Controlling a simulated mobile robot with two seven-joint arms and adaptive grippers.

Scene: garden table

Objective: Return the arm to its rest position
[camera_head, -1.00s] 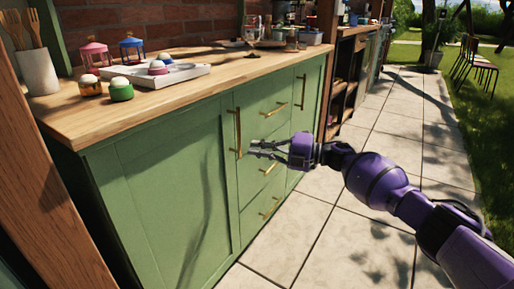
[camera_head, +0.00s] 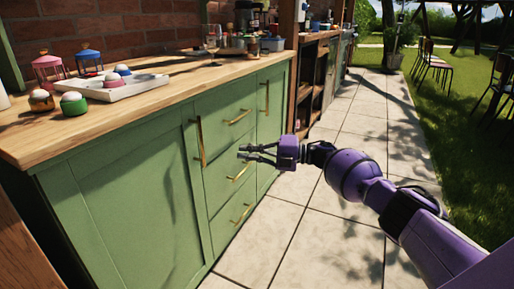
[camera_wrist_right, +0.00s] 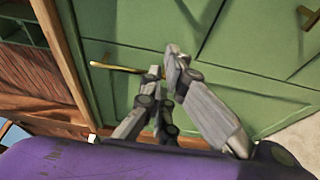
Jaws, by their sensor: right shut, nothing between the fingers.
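My right arm (camera_head: 357,177) is purple and reaches in from the lower right of the head view. Its gripper (camera_head: 243,153) is in front of the green cabinet's drawers (camera_head: 226,155), pointing left, with nothing held. In the right wrist view the fingers (camera_wrist_right: 172,62) come together at their tips, shut and empty. Behind them are a green cabinet front (camera_wrist_right: 240,45) and a brass handle (camera_wrist_right: 122,68). I cannot tell the exact gap to the cabinet. My left gripper is not in view.
The wooden countertop (camera_head: 150,105) holds a white tray (camera_head: 140,89), small jars (camera_head: 74,103) and lanterns (camera_head: 89,60). Open shelves (camera_head: 312,80) stand farther back. The paved path (camera_head: 365,120) to the right is clear. Chairs (camera_head: 430,62) stand on the grass.

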